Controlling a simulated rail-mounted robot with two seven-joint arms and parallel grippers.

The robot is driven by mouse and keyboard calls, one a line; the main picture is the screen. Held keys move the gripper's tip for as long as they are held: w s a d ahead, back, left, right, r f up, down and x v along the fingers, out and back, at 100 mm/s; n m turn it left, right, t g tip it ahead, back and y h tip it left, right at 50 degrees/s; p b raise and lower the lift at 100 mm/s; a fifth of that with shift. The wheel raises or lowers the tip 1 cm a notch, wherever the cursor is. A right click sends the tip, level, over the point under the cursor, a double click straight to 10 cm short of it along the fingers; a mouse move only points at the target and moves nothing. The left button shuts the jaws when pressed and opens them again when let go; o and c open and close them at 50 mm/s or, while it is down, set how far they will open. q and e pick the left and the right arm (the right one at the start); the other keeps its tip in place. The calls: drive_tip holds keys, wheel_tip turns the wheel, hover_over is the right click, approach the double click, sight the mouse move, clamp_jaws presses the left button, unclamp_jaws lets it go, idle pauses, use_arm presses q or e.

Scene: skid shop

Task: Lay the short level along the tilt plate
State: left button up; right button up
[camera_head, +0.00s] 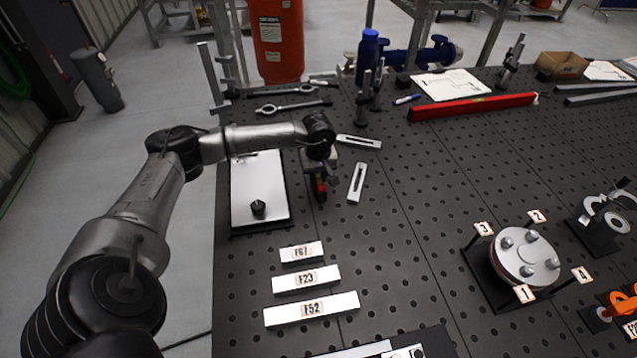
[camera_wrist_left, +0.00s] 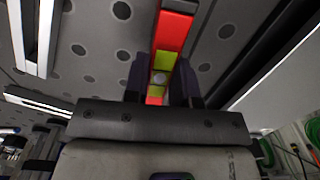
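The short level (camera_head: 321,188) is a small red bar with a yellow-green middle. It also shows in the left wrist view (camera_wrist_left: 171,35), running between the fingers. My left gripper (camera_head: 318,172) is shut on it, with one dark finger on each side in the wrist view (camera_wrist_left: 162,82). The pale rectangular plate (camera_head: 260,180) with a black knob (camera_head: 258,208) on a dark base looks like the tilt plate. It lies just left of the gripper and level, which are beside it. Whether the level touches the table is unclear. My right gripper is not in view.
Two slotted metal strips (camera_head: 357,183) (camera_head: 359,141) lie right of the gripper. Labelled white blocks (camera_head: 306,279) lie in front of the plate. A long red level (camera_head: 473,107) lies at the back and a bolted round flange (camera_head: 525,258) at the right. The perforated table's middle is clear.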

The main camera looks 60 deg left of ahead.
sight(318, 176)
use_arm(q)
clamp_jaws()
drive_tip(key=shift+r, duration=0.15)
drive_tip(key=shift+r+p, duration=0.75)
drive_tip(key=shift+r, duration=0.2)
drive_tip(key=shift+r+p, duration=1.25)
drive_tip(key=shift+r, duration=0.7)
